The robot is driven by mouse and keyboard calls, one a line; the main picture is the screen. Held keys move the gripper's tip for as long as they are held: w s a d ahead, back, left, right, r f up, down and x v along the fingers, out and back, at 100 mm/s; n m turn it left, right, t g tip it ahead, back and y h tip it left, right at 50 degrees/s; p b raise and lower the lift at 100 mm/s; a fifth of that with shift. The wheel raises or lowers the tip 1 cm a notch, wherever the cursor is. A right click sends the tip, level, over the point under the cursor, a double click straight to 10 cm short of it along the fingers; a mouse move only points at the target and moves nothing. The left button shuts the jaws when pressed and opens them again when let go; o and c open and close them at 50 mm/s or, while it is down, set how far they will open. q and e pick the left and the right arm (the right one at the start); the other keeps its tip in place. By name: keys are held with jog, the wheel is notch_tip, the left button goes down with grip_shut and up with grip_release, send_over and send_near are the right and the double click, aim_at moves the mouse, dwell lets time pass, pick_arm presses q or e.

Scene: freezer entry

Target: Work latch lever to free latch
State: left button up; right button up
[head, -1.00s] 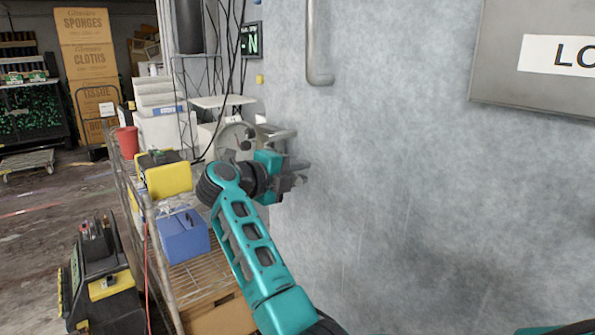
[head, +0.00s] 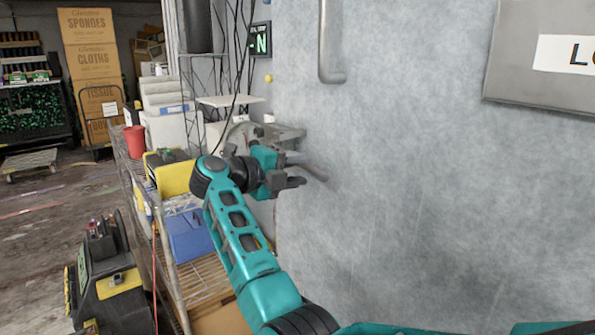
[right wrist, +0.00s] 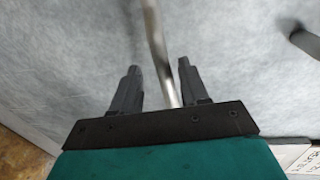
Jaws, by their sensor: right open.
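In the right wrist view the lever (right wrist: 154,35) runs down between the two dark fingers of my right gripper (right wrist: 158,68). The fingers are open on either side of it and look apart from it. The grey latch body (head: 287,132) is just above the gripper and partly hidden by it. My left gripper is out of view.
A vertical pipe handle (head: 324,40) is on the wall above the latch. A wire shelf with a blue bin (head: 188,237) and a yellow bin (head: 172,177) stands left of my arm. The wall to the right is bare below a grey sign (head: 530,75).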

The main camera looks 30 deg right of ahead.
jog(key=shift+f, duration=0.1)
jog(key=s+a+r+b, duration=0.1)
jog(key=a+r, duration=0.1)
jog(key=a, duration=1)
jog(key=shift+s+a+r, duration=0.15)
jog(key=shift+a+r, duration=0.05)
jog(key=shift+a, duration=0.1)
jog(key=shift+d, duration=0.1)
